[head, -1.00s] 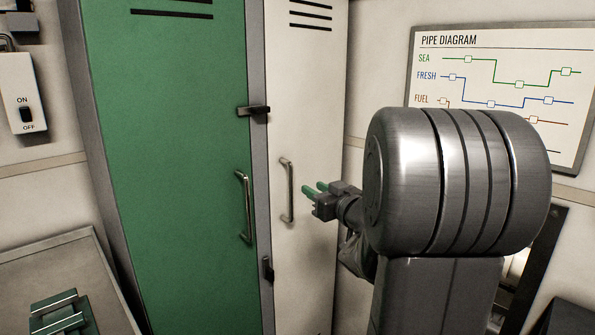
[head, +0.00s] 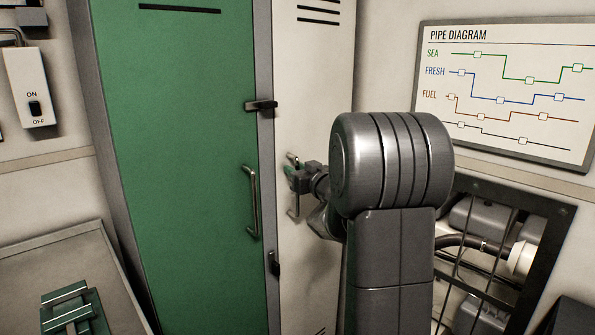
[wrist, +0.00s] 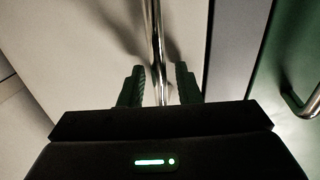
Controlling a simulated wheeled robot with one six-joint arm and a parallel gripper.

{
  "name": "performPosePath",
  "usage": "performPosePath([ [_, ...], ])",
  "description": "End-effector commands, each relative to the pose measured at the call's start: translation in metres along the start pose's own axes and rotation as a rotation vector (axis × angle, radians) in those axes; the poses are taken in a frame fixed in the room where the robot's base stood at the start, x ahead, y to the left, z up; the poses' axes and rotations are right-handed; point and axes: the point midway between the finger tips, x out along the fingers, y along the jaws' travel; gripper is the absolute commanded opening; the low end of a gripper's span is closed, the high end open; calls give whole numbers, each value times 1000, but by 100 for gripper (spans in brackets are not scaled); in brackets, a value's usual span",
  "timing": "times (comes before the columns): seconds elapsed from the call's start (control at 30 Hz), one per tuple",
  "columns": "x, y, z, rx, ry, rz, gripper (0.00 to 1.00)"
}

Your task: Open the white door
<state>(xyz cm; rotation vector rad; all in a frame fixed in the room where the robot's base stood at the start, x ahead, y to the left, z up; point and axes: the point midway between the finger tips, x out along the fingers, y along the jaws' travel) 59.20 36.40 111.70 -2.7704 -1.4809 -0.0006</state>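The white door (head: 318,95) is the narrow right-hand locker door, and it looks closed. Its upright metal handle (head: 294,207) is partly hidden by my gripper (head: 291,174) in the head view. In the wrist view the handle (wrist: 155,35) runs between the two fingers of my gripper (wrist: 160,72). The fingers are open, one on each side of the handle, with visible gaps. The white door panel (wrist: 65,50) fills the left of that view.
A green door (head: 180,130) with its own handle (head: 252,202) is left of the white one. Dark latches (head: 262,106) (head: 274,262) sit at the divider between them. A barred opening with pipes (head: 490,250) is at the right, under a pipe diagram (head: 510,90).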

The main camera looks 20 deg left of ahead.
Motion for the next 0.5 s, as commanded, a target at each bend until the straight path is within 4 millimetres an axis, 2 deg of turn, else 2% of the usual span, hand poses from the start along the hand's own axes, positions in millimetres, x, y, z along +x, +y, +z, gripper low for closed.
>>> performPosePath([
  [0.07, 0, 0, 0, 0, 0, 0, 28],
  [0.2, 0, 0, 0, 0, 0, 0, 1],
  [0.5, -2, 1, -1, 0, -1, -4, 0],
])
